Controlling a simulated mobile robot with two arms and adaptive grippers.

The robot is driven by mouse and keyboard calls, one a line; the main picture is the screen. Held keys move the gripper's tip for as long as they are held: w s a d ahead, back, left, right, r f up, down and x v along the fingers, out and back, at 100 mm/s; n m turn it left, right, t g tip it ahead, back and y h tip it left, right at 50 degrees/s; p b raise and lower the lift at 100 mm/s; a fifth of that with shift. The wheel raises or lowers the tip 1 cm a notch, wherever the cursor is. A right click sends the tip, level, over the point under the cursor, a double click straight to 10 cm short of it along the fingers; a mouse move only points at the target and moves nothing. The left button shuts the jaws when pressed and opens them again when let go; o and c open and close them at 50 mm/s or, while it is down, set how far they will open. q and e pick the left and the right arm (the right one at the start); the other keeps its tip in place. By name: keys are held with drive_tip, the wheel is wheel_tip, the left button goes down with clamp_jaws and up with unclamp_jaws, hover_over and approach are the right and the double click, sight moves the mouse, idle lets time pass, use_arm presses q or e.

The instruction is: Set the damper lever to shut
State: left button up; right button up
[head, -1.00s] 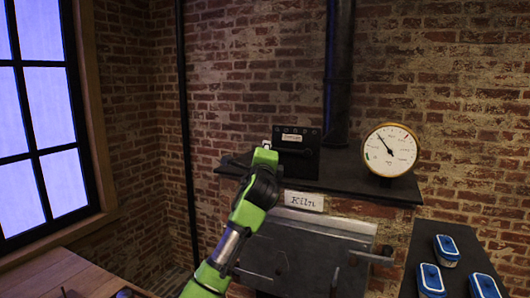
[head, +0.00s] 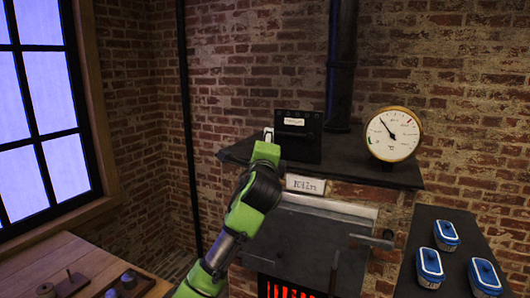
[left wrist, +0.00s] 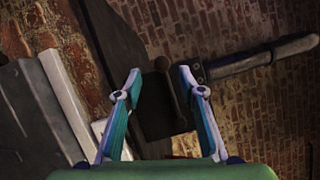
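The black box with a small white label (head: 298,138) stands on the kiln's dark top ledge (head: 375,172). My left gripper (head: 268,134) is at the left side of this box, above the ledge. In the left wrist view the gripper (left wrist: 160,88) is open. A dark lever with a rounded end (left wrist: 170,85) shows between its two fingers, with gaps on both sides. I cannot tell the lever's setting, and I cannot make it out in the head view. My right gripper is not in view.
A round dial gauge (head: 393,134) stands on the ledge at right, and a black flue pipe (head: 341,65) rises behind. Below are the kiln door (head: 312,240) and a red glow (head: 285,290). Several blue-lidded jars (head: 446,236) sit on a dark table at right.

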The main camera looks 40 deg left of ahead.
use_arm(q)
drive_tip(key=v, duration=0.5)
drive_tip(key=shift+s+d+f, duration=0.15)
drive_tip(key=shift+s+d, duration=0.1)
drive_tip(key=shift+d, duration=0.05)
